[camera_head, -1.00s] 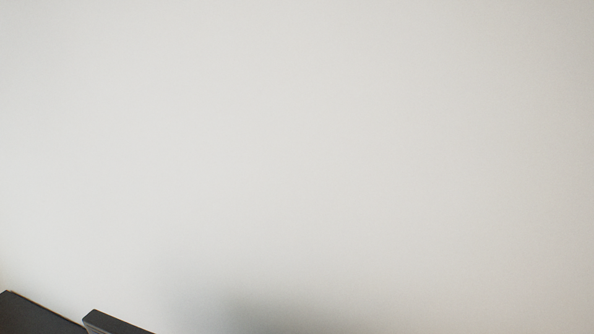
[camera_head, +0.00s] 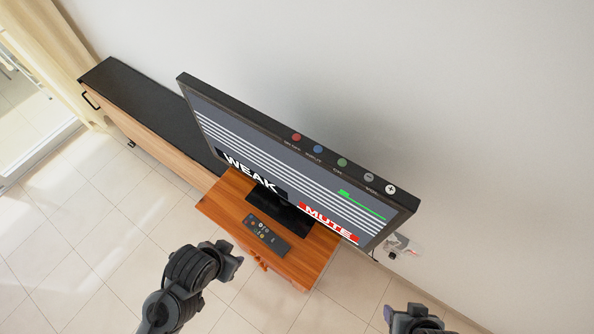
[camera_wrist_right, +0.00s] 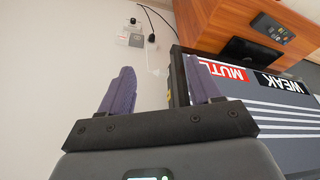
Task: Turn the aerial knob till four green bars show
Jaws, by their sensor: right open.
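The television (camera_head: 270,150) stands angled on a wooden stand, its screen showing white stripes, "WEAK" (camera_head: 250,172) and a red "MUTE" (camera_head: 329,223). A thin green line with a small green block (camera_head: 344,194) shows at the screen's right. I cannot make out an aerial knob for certain. My right gripper (camera_wrist_right: 158,88) is open and empty, its purple fingers apart beside the television's side edge; its wrist also shows at the head view's bottom right. My left gripper (camera_head: 238,259) is in front of the stand; its finger gap is unclear.
Coloured buttons (camera_head: 317,149) line the television's top edge. A remote (camera_head: 267,234) lies on the stand (camera_head: 220,206). A black-topped cabinet (camera_head: 150,105) stands left. White wall fittings with a black plug and cable (camera_wrist_right: 151,37) are beside the stand. Tiled floor is open in front.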

